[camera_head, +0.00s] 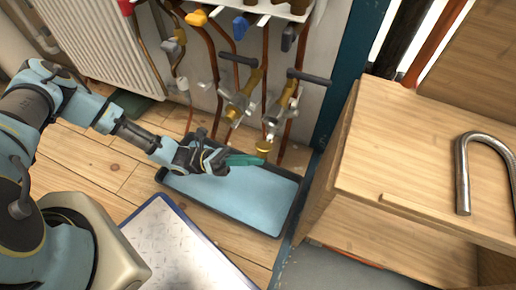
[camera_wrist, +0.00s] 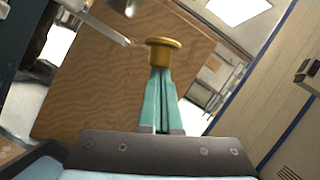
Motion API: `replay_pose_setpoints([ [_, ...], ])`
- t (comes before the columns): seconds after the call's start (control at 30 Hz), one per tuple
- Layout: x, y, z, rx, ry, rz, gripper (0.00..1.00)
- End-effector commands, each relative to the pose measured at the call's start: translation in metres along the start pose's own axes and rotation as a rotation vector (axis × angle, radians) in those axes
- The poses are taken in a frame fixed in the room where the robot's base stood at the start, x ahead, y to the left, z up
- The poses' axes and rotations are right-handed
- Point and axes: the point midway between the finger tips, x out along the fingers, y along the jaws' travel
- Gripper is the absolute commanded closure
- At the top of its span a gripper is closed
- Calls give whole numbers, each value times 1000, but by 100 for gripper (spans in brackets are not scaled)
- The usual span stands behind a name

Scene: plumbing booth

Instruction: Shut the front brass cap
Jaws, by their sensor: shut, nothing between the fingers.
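The front brass cap (camera_head: 263,146) is a small round yellow disc at the lower end of the right valve assembly, above the dark tray. In the wrist view the brass cap (camera_wrist: 163,43) appears just beyond the fingertips. My gripper (camera_head: 262,160) has teal fingers, shut together, with the tips close to the cap's lower side. In the wrist view my gripper (camera_wrist: 160,72) points at the cap, and the tips overlap its lower edge. I cannot tell whether they touch it. The right brass valve (camera_head: 282,105) has a black lever.
A second brass valve (camera_head: 239,103) with a black lever stands left of the first. Copper pipes and coloured taps are behind. A dark-rimmed tray (camera_head: 283,212) with a light blue inside lies below. A wooden cabinet (camera_head: 430,140) with a bent metal pipe (camera_head: 461,175) closes off the right side.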

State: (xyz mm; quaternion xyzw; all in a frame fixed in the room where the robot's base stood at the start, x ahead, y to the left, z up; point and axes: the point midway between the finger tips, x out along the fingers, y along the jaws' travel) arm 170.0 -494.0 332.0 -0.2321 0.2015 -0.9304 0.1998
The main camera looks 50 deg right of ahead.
Motion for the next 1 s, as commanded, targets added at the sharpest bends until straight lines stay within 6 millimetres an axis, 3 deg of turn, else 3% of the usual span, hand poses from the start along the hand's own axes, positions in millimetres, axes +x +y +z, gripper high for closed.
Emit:
replay_pose_setpoints([
  [0.03, 4, -6, 8, -43, -1, 20, 100],
  [0.43, 12, -19, 29, -391, -1, 169, 100],
  [1.0, 24, -20, 56, -838, 0, 365, 100],
])
